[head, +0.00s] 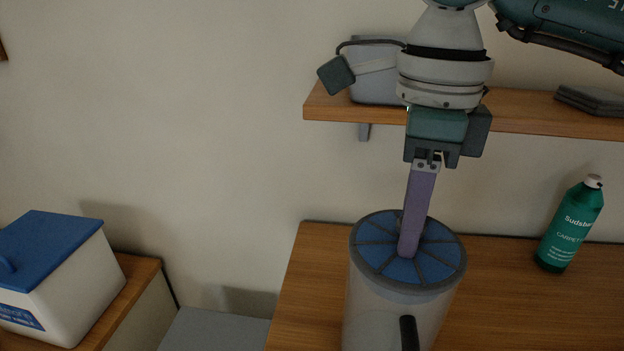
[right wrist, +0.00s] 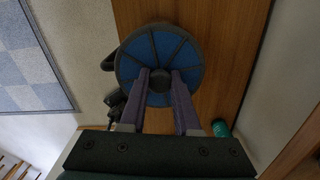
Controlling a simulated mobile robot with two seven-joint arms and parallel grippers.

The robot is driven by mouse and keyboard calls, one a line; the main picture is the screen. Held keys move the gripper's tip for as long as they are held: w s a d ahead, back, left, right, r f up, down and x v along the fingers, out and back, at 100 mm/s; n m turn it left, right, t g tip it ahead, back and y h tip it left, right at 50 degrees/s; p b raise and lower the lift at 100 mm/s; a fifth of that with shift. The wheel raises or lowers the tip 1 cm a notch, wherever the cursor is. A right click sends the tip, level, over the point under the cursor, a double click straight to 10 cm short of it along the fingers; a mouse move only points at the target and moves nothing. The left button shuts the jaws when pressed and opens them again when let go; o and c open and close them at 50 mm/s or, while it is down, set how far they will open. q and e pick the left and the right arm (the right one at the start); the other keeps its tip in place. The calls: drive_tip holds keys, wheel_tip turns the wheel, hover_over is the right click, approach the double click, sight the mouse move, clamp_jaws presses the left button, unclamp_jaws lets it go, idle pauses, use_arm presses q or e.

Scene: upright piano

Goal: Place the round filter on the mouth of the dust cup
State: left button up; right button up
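The round filter (head: 375,244), a blue disc with grey spokes and rim, lies level at the mouth of the clear dust cup (head: 385,315). I cannot tell whether its rim is fully seated. The cup stands upright on a wooden surface, its dark handle facing me. My right gripper (head: 412,245) points down from above, its purple fingers at the filter's centre. In the right wrist view, the fingertips (right wrist: 160,76) close on both sides of the small hub of the filter (right wrist: 187,57). The filter hides the cup's mouth. My left gripper is not in view.
A green spray bottle (head: 570,225) stands right of the cup. A wooden shelf (head: 530,112) on the wall behind holds a grey box (head: 378,88) and dark flat pads (head: 590,99). A white box with a blue lid (head: 52,245) stands at left.

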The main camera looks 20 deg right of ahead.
drive_tip(key=o, duration=0.4)
drive_tip(key=shift+r, duration=0.15)
wheel_tip(320, 180, up, 12)
drive_tip(key=shift+r+b, duration=0.1)
drive_tip(key=shift+b, duration=0.25)
